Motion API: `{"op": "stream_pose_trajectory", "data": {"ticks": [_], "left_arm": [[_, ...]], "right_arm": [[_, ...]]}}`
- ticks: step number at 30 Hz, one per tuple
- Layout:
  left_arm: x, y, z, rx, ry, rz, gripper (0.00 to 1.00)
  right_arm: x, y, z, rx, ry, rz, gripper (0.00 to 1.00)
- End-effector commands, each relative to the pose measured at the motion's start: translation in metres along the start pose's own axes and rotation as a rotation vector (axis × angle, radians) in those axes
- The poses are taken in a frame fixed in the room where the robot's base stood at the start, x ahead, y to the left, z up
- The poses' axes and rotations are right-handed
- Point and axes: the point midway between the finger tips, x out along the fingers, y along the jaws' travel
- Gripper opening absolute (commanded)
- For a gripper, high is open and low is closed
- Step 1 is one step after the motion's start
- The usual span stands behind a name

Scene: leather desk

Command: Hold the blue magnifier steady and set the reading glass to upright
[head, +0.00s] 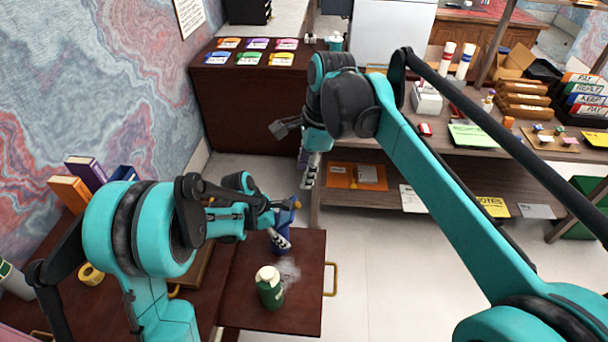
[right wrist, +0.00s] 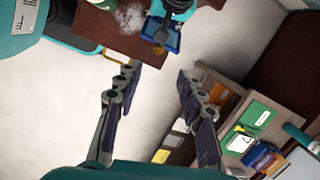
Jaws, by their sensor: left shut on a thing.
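The blue magnifier (head: 282,244), with a yellow knob, is at my left gripper (head: 274,217), over the far part of the small brown desk top. The left gripper is shut on it and partly hides it. The blue magnifier (right wrist: 172,38) also shows at the top of the right wrist view, beyond the fingertips. The angle of its reading glass cannot be made out. My right gripper (head: 293,158) is open and empty, above and beyond the magnifier in the head view. In the right wrist view its fingers (right wrist: 160,70) are spread apart, touching nothing.
A green bottle with a cream cap (head: 270,288) stands on the brown desk top (head: 305,312), near a whitish patch. Books (head: 85,173) and a yellow tape roll (head: 91,274) are at left. A shelf unit (head: 385,190) with papers stands at right. Pale floor lies between.

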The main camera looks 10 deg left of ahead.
Motion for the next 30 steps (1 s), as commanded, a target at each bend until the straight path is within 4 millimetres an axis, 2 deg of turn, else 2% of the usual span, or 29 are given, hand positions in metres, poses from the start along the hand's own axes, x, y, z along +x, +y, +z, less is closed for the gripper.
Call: {"op": "stream_pose_trajectory", "data": {"ticks": [4, 5, 9, 14, 18, 21, 25, 30], "left_arm": [[0.001, -0.002, -0.001, 0.0, 0.004, -0.004, 0.06], [0.001, -0.002, -0.001, 0.0, 0.004, -0.004, 0.06], [0.001, -0.002, -0.001, 0.0, 0.004, -0.004, 0.06], [0.001, -0.001, -0.001, 0.0, 0.004, -0.003, 0.06], [0.001, -0.001, -0.001, 0.0, 0.004, -0.003, 0.06], [0.001, -0.001, -0.001, 0.0, 0.004, -0.002, 0.06], [0.001, -0.001, -0.001, 0.0, 0.003, -0.002, 0.06], [0.001, -0.001, -0.001, 0.0, 0.003, -0.002, 0.06]], "right_arm": [[0.001, 0.0, 0.0, 0.0, 0.0, 0.0, 0.39], [0.001, 0.0, 0.0, 0.0, 0.0, 0.0, 0.36], [0.007, 0.0, -0.007, 0.026, -0.021, 0.007, 0.0], [0.036, 0.005, -0.04, 0.158, -0.153, 0.042, 0.0], [0.064, 0.017, -0.077, 0.313, -0.346, 0.063, 0.0], [0.076, 0.029, -0.1, 0.404, -0.483, 0.06, 0.0], [0.082, 0.043, -0.122, 0.484, -0.628, 0.04, 0.0], [0.082, 0.054, -0.134, 0.527, -0.732, 0.019, 0.0]]}}
